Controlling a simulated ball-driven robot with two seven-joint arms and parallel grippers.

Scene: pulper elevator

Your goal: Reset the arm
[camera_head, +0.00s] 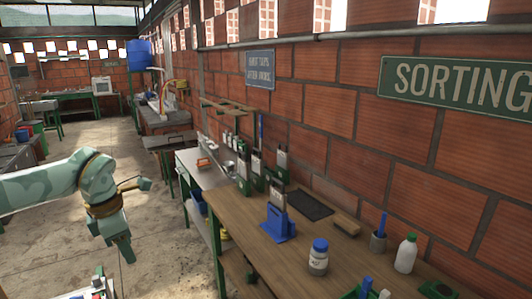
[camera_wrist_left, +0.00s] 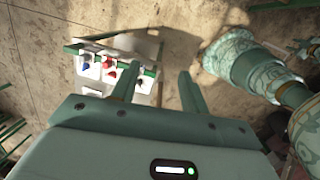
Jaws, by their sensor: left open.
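My left gripper (camera_head: 122,248) hangs over the bare floor at the left of the head view, away from the workbench, pointing down. In the left wrist view its two fingers (camera_wrist_left: 160,82) are spread apart with nothing between them.
A wooden workbench (camera_head: 240,212) runs along the brick wall at right, holding a blue stand (camera_head: 278,226), a blue-capped jar (camera_head: 318,258) and a white bottle (camera_head: 406,254). A pale surface (camera_wrist_left: 150,45) with red and blue items lies beyond the fingers. The aisle floor (camera_head: 95,135) is clear.

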